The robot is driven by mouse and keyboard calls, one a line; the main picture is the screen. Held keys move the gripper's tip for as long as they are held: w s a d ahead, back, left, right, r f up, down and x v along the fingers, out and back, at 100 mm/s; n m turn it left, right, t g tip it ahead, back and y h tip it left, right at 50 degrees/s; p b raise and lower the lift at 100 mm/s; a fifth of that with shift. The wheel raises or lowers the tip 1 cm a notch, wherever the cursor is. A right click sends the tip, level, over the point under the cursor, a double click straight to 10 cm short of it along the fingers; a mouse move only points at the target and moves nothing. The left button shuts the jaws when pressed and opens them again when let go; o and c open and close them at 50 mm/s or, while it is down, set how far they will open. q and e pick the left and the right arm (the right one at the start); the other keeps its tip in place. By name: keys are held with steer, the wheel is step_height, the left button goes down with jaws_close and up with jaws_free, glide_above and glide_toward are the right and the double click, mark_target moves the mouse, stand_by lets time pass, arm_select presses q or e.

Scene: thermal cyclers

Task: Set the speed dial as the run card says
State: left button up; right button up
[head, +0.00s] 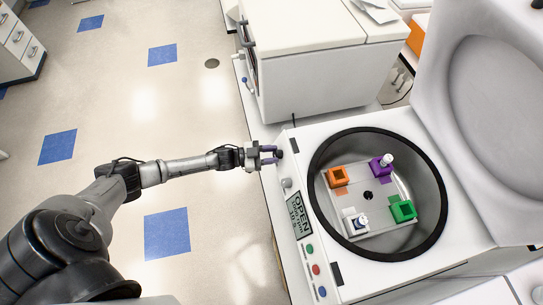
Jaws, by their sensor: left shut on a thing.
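The centrifuge (398,284) stands at the right with its lid (500,90) up. My left gripper (271,155) is at the far end of its front panel, its fingers shut around a small dark knob (279,154), which looks like the speed dial. The fingers hide much of the knob, so its setting cannot be read. A lighter round knob (287,183) sits nearer on the panel. The display (299,216) shows "OPEN" above smaller lines that are hard to read. No run card can be made out. My right gripper is not in view.
In the open bowl (415,238), a rotor carries orange (338,176), purple (377,169), green (403,210) and white (350,222) holders. Green (309,248), red (315,269) and blue (322,291) buttons line the panel. A white machine (310,80) stands behind; the floor at left is clear.

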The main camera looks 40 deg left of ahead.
arm_select(q)
steer(key=m+g, duration=0.1)
steer(key=m, duration=0.1)
steer(key=m+h, duration=0.1)
steer(key=m, duration=0.1)
steer(key=shift+w+a+g+b, duration=0.1)
steer(key=shift+g+b, duration=0.25)
steer(key=shift+g, duration=0.05)
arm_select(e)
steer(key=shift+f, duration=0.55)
arm_select(q)
steer(key=shift+r+m+g, duration=0.1)
steer(key=shift+m+g, duration=0.6)
steer(key=shift+m, duration=1)
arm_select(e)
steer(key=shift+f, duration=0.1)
arm_select(q)
steer(key=shift+m, duration=0.3)
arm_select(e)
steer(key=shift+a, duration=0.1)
arm_select(q)
steer(key=o, duration=0.9)
